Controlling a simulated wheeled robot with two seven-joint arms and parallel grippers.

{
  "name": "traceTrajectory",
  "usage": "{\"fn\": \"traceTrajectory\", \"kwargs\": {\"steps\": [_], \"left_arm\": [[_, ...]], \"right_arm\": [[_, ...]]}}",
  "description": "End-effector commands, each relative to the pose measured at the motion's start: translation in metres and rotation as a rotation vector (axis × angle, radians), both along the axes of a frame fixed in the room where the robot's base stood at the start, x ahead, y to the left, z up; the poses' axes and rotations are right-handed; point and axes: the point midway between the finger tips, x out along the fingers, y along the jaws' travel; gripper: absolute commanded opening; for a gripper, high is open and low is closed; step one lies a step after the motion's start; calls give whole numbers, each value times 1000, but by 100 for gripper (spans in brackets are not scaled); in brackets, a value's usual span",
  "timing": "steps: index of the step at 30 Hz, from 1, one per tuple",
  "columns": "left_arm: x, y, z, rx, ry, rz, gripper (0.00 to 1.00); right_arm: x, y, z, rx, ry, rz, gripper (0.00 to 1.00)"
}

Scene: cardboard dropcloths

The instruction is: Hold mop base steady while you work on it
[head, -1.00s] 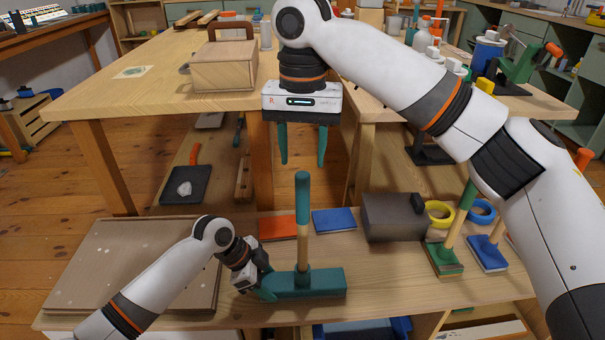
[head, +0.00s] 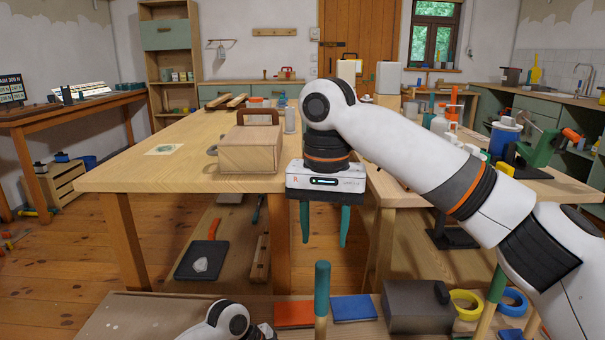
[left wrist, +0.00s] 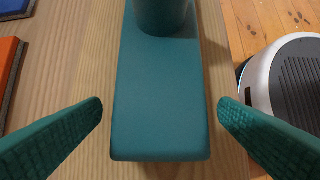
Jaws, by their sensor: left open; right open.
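The mop base is a teal block (left wrist: 160,85) lying flat on the wooden bench in the left wrist view. Its round upright post rises at the top of that view, and the teal-topped handle (head: 322,290) shows upright in the head view, where the block is below the frame. My left gripper (left wrist: 160,104) is open, one finger on each side of the block's near end, with gaps showing on both sides. My right gripper (head: 324,242) is open and empty, pointing down just above the handle's top in the picture.
An orange pad (head: 294,314) and a blue pad (head: 353,308) flank the handle. A dark grey box (head: 415,308), a yellow tape ring (head: 467,304) and a blue ring (head: 513,302) lie to the right. A wooden box (head: 250,155) stands on the table behind.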

Motion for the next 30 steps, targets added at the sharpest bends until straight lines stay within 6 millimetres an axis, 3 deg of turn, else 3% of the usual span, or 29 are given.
{"fn": "traceTrajectory", "kwargs": {"steps": [11, 30], "left_arm": [[0, 0, 6, 0, 0, 0, 83], [0, 0, 56, 0, 0, 0, 83]], "right_arm": [[0, 0, 6, 0, 0, 0, 46], [0, 0, 58, 0, 0, 0, 46]]}}
